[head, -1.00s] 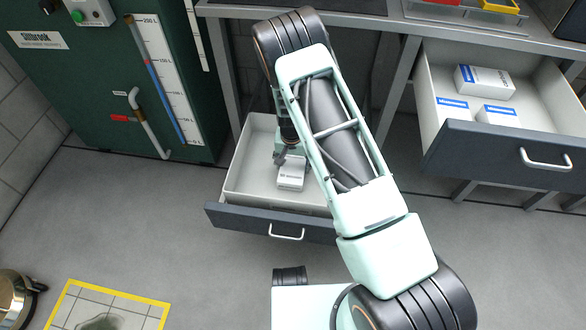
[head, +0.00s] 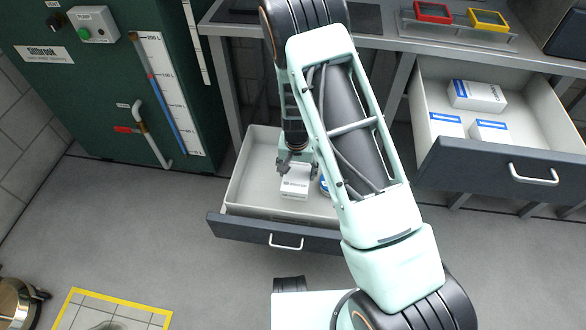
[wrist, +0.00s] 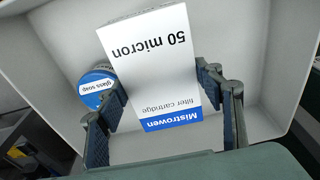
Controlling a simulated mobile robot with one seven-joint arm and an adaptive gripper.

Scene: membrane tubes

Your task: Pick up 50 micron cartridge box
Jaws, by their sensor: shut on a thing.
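The 50 micron cartridge box (wrist: 160,65) is white with a blue band reading Mistrowen, and its print is upside down in the wrist view. My gripper (wrist: 168,105) has one finger on each side of the box and is shut on it. In the head view the box (head: 294,183) is in my gripper (head: 296,168), over the left open drawer (head: 245,190). Part of the box's upper side is hidden by my gripper in the head view.
A round tub labelled glass soap (wrist: 98,88) is beside the box, inside the drawer. The right open drawer (head: 480,150) holds several similar white boxes with blue bands. A green tank unit (head: 95,105) stands at the left. The bench (head: 370,45) overhangs the left drawer's back.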

